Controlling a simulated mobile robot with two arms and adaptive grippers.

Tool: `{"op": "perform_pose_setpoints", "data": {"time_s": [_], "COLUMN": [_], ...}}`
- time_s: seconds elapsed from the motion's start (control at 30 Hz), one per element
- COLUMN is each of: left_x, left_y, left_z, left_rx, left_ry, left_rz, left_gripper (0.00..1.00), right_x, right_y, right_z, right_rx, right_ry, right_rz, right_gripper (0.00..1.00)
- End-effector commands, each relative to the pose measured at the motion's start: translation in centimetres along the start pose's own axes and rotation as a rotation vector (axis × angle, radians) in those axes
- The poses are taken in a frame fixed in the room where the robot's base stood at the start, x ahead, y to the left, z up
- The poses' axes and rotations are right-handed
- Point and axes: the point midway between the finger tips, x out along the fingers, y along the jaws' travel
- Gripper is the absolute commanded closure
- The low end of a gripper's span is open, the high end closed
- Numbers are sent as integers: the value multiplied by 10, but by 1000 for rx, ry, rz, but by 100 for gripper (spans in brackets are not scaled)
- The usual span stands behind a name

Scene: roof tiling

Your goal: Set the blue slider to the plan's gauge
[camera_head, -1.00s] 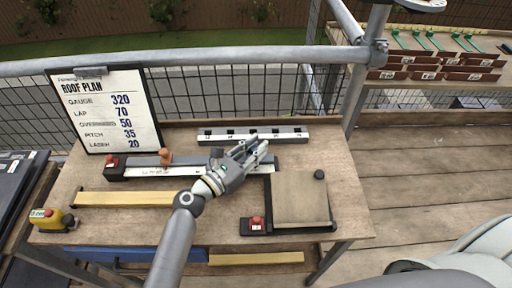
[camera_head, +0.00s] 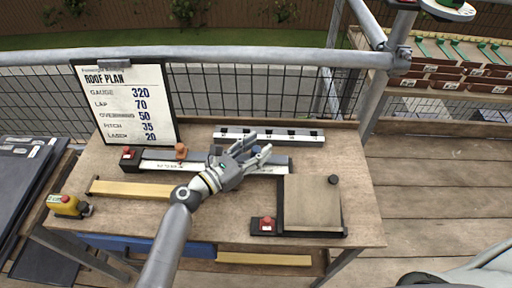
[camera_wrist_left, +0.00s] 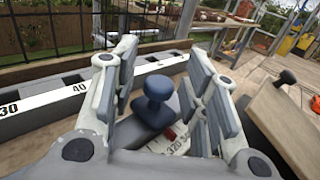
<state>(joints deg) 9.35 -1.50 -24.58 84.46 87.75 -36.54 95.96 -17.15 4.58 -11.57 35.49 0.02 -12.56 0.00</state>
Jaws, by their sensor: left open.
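The roof plan (camera_head: 125,105) on a clipboard reads gauge 320. The blue slider (camera_wrist_left: 158,92) has a round knob on a block on the rail. In the head view only a bit of the blue slider (camera_head: 256,152) shows between the fingers. A printed 320 and a small red mark show beside its block in the wrist view. My left gripper (camera_head: 260,148) is open, with its fingers (camera_wrist_left: 162,62) on either side of the knob; whether they touch it I cannot tell. My right gripper is out of view.
A numbered white-edged bar (camera_head: 230,138) lies behind the rail. A flat board with a black knob (camera_head: 312,202) and a red button (camera_head: 267,224) stand at the right. A wooden strip (camera_head: 135,189) and a yellow tape measure (camera_head: 68,205) are at the left.

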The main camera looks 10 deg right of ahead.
Motion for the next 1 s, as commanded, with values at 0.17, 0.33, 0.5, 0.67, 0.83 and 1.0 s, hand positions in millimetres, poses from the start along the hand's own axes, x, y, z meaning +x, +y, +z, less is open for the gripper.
{"op": "perform_pose_setpoints", "data": {"time_s": [0.17, 0.33, 0.5, 0.67, 0.83, 1.0], "left_x": [-21, -58, -92, -112, -119, -120], "left_y": [1, 1, 1, 0, 0, 1], "left_z": [-2, -2, -1, -1, 0, 0], "left_rx": [1, 0, 1, 0, 0, 0], "left_ry": [3, 4, 3, 2, 0, 0], "left_rz": [2, 2, 2, 2, 1, 1], "left_gripper": [59, 59, 59, 59, 59, 59], "right_x": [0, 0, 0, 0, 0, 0], "right_y": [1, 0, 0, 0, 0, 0], "right_z": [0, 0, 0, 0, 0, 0], "right_rx": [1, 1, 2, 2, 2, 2], "right_ry": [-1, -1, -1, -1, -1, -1], "right_rz": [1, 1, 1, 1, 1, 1], "right_gripper": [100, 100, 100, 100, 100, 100]}}
